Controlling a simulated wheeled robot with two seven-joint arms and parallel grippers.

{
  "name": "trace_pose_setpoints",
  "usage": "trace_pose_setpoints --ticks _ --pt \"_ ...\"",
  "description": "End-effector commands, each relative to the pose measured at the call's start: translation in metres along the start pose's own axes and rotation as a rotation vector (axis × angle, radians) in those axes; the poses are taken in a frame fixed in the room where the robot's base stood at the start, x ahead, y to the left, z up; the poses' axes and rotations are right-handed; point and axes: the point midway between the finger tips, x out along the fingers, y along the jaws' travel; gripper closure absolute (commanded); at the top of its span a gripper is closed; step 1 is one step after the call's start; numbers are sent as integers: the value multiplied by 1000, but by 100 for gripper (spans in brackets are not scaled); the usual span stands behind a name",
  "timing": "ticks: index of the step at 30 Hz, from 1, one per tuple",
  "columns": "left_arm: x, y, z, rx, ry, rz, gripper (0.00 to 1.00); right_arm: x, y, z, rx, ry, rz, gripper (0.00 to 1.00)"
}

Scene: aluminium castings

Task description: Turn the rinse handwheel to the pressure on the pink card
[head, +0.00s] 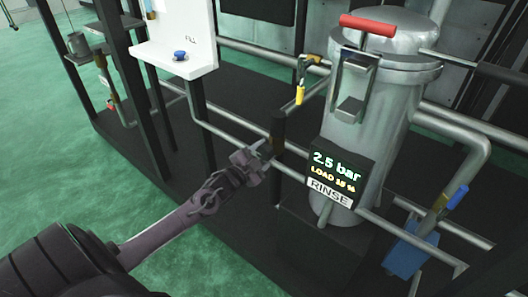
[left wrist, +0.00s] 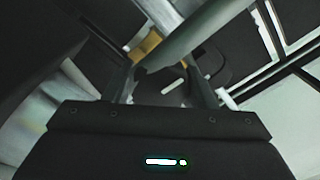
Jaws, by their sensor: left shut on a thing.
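My left gripper (head: 261,152) reaches in from the lower left to the pipework left of the tank. In the left wrist view its two fingers (left wrist: 168,88) are shut on a dark part with a short white mark, which appears to be the rinse handwheel (left wrist: 174,86). The gripper hides most of that part in the head view. The rinse display (head: 339,171) reads 2.5 bar, with a small load line below that is hard to read, above a RINSE label (head: 331,192). I see no pink card. My right gripper is out of view.
A grey tank (head: 377,100) with a red-handled lid (head: 367,25) stands right of the gripper. Pipes (head: 232,134) and dark posts surround the gripper closely. A yellow-handled valve (head: 299,95) and a blue-handled valve (head: 457,197) are nearby. The green floor (head: 45,150) is clear at left.

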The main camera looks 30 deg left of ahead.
Motion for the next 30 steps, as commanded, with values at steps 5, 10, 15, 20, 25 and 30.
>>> trace_pose_setpoints --ticks 5,10,15,20,25,30 --pt "0 0 0 65 0 2 72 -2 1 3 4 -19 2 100" --pt "0 0 0 95 0 2 72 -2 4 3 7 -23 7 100" --pt "0 1 0 102 0 2 72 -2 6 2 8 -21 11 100" --pt "0 1 0 102 0 2 72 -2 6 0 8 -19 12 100" --pt "0 1 0 101 0 2 41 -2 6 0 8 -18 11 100" --pt "0 0 0 101 0 1 27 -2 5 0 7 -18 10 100"
